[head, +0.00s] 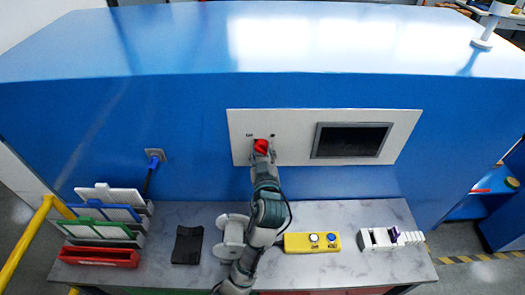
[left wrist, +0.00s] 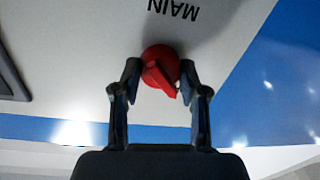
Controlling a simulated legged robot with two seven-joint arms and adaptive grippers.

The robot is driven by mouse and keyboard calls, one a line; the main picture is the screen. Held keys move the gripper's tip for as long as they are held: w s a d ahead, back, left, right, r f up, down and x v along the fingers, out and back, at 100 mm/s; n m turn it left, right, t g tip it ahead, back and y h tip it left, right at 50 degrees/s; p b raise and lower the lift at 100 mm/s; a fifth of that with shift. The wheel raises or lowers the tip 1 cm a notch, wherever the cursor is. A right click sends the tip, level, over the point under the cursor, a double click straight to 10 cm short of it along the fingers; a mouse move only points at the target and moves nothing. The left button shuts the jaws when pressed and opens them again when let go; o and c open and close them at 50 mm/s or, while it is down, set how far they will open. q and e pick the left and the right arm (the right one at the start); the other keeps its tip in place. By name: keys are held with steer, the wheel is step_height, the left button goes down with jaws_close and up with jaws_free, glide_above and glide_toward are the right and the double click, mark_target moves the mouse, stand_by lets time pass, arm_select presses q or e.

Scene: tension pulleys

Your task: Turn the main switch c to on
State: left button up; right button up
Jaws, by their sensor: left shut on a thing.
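The main switch is a red rotary knob (head: 260,146) on the white panel (head: 290,118) of the blue machine. In the left wrist view the knob (left wrist: 158,66) sits below the upside-down word MAIN, and its raised ridge slants toward the lower right. My left gripper (head: 261,153) reaches up to the panel. In the left wrist view its two fingers (left wrist: 160,76) are on either side of the knob, shut on it. Small marks above the knob are too small to read for certain. My right gripper is not in view.
A dark screen (head: 350,140) is right of the knob. On the counter (head: 335,215) stand a white spool (head: 232,236), a black holder (head: 187,245), a yellow button box (head: 312,242), a white block with slots (head: 378,240) and coloured racks (head: 98,257).

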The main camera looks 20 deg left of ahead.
arm_select(q)
steer(key=shift+m+p, duration=0.3)
steer(key=shift+m, duration=0.1)
steer(key=m+p, duration=0.3)
steer(key=shift+m, duration=0.4)
steer(key=m+p, duration=0.4)
steer(key=m, duration=0.1)
steer(key=shift+m+t, duration=0.4)
steer(key=m+h+p, duration=0.1)
steer(key=m+p, duration=0.2)
steer(key=m, duration=0.1)
steer(key=shift+f+m, duration=0.1)
steer(key=shift+m, duration=0.3)
steer(key=shift+f+m+p, duration=0.1)
steer(key=shift+m+p, duration=0.4)
steer(key=shift+m, duration=0.3)
steer(key=shift+f+m+p, duration=0.15)
steer(key=shift+m+p, duration=0.15)
steer(key=shift+m, duration=0.8)
steer(key=shift+f, duration=0.1)
